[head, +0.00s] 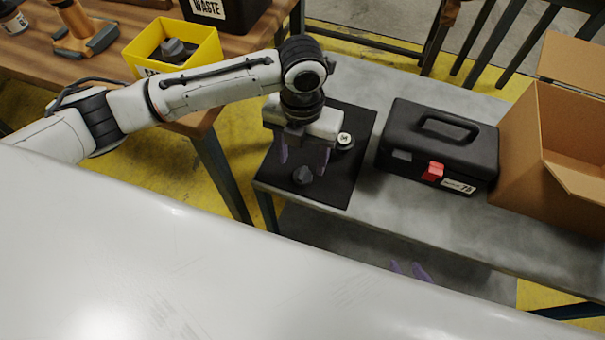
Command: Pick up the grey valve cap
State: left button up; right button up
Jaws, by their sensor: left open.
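The grey valve cap (303,175) is a small dark grey knobbed piece. It sits on a black mat (335,192) on the grey bench. My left gripper (303,163) points down over the mat with its two purple fingers apart. The cap shows between and just in front of the fingertips, and nothing is held. Whether the fingers reach down to the cap's height is hard to tell. Only the purple fingertips of my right gripper (408,270) show, past the edge of the large pale surface in front. The rest of it is hidden.
A round dark piece with a light top (345,141) stands on the mat beside the gripper. A black toolbox (438,145) and an open cardboard box (555,150) stand to the right. A yellow bin (175,45) is on the wooden table. A large pale glossy surface (180,260) fills the foreground.

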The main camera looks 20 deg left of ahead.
aim_at(302, 173)
pick_arm(q)
notch_tip(302, 173, down, 4)
jog(key=shift+f+b, duration=0.2)
jog(key=shift+b, duration=0.2)
jog(key=shift+r, duration=0.1)
jog(key=c, duration=1.2)
